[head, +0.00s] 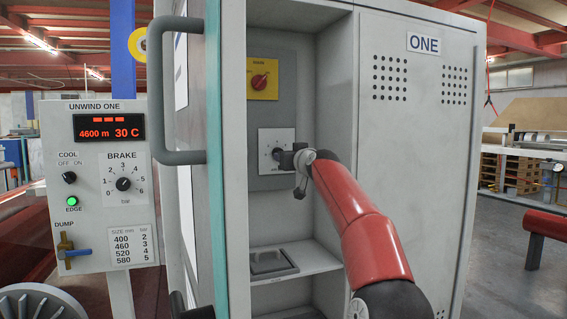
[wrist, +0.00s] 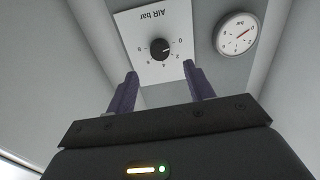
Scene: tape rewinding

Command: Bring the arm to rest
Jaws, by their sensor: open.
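My red arm (head: 361,224) reaches into the open cabinet marked ONE. My gripper (head: 285,158) is in front of a white dial plate there and partly covers it. In the wrist view my gripper (wrist: 160,85) is open and empty, its two dark fingers apart. Between and beyond the fingertips is the black AIR bar knob (wrist: 160,48) on its white plate (wrist: 133,28). The fingers appear apart from the knob; the exact distance cannot be told.
A round bar gauge (wrist: 237,34) is beside the plate. Above in the cabinet is a red switch on a yellow plate (head: 262,87). The open door's grey handle (head: 152,90) stands left. A shelf (head: 310,258) lies below. The UNWIND ONE panel (head: 82,200) is at left.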

